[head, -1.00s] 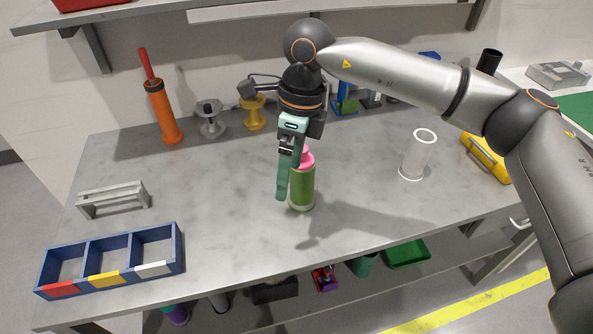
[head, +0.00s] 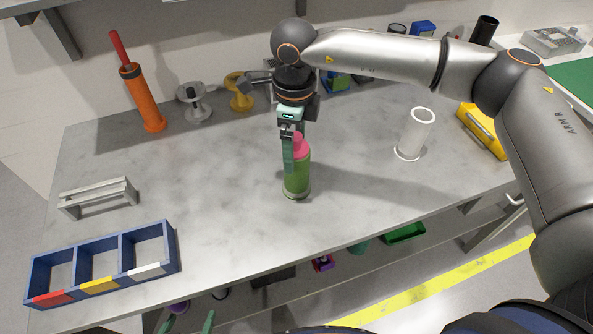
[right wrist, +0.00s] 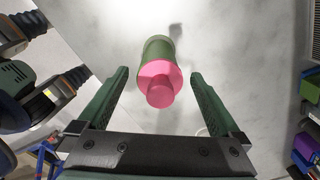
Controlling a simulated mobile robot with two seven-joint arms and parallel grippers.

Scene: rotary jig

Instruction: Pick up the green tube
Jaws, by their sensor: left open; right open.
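The green tube (head: 297,178) stands upright on the grey table, with a pink cap (head: 302,148) on top. My right gripper (head: 291,168) is open above and around its upper part; a finger hides part of the tube in the head view. In the right wrist view the pink cap (right wrist: 160,82) lies between the two open fingers (right wrist: 158,75), with a gap on each side. My left gripper (head: 188,322) shows only as two green fingertips, apart and empty, at the bottom edge of the head view.
A blue three-compartment tray (head: 75,295) is at the front left, with a grey rack (head: 98,198) behind it. An orange tube (head: 142,98) and spool stands line the back. A white cylinder (head: 415,133) stands right. The table around the green tube is clear.

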